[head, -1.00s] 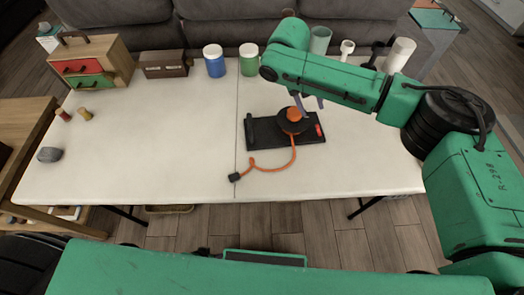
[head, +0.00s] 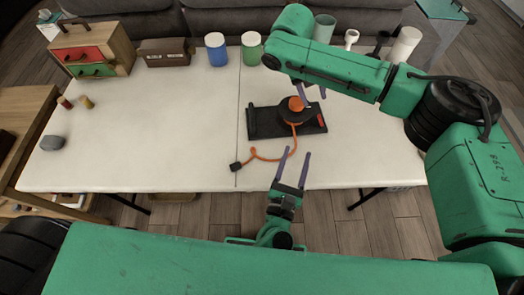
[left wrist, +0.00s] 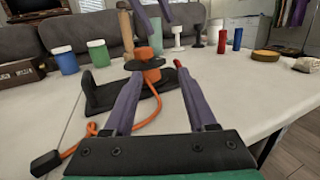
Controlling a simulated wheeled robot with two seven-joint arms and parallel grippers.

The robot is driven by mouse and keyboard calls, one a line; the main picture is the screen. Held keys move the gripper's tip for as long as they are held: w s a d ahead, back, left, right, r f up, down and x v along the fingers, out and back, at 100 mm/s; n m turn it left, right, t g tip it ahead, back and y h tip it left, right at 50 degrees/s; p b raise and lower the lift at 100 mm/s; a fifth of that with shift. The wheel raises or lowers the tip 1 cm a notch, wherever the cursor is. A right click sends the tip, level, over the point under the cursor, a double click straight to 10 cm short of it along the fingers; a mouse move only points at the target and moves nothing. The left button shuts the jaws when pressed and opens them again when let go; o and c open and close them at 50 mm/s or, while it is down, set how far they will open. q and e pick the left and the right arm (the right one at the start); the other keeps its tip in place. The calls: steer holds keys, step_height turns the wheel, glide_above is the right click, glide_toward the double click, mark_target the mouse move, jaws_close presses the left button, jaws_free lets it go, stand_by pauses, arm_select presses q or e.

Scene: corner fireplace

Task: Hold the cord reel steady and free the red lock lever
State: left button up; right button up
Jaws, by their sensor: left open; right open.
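The cord reel (head: 295,105), a dark disc with an orange hub, sits on a black base (head: 263,122) mid-table. The red lock lever (head: 320,120) is at the base's right end; its red tip also shows in the left wrist view (left wrist: 178,63). An orange cord (head: 270,158) runs from the reel to a black plug (head: 235,167). My right gripper (head: 309,96) is open above the reel, partly hidden by its arm. My left gripper (head: 297,154) is open and empty in front of the base, pointing at it. In the left wrist view the reel shows beyond its fingers.
A blue jar (head: 216,49), a green jar (head: 252,48), a brown box (head: 165,52) and a drawer chest (head: 92,48) stand along the back. A white cylinder (head: 404,44) stands back right. A grey stone (head: 53,143) lies at left. The table's left middle is clear.

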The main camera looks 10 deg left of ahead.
mark_target(253, 119)
arm_select(q)
steer(key=w+a+f+n+y, duration=0.1)
steer(key=a+n+y, duration=0.1)
steer(key=a, duration=0.1)
steer(key=w+a+f+n+y, duration=0.1)
steer(key=a+n+y, duration=0.2)
steer(key=a, duration=0.1)
steer(key=a+f+n+y, duration=0.1)
steer(key=a+n+y, duration=0.1)
steer(key=a+y, duration=0.1)
steer(key=shift+w+a+n+g, duration=0.3)
steer(key=shift+w+a+g, duration=0.1)
steer(key=x, duration=1.4)
steer(key=shift+c, duration=0.4)
jaws_close()
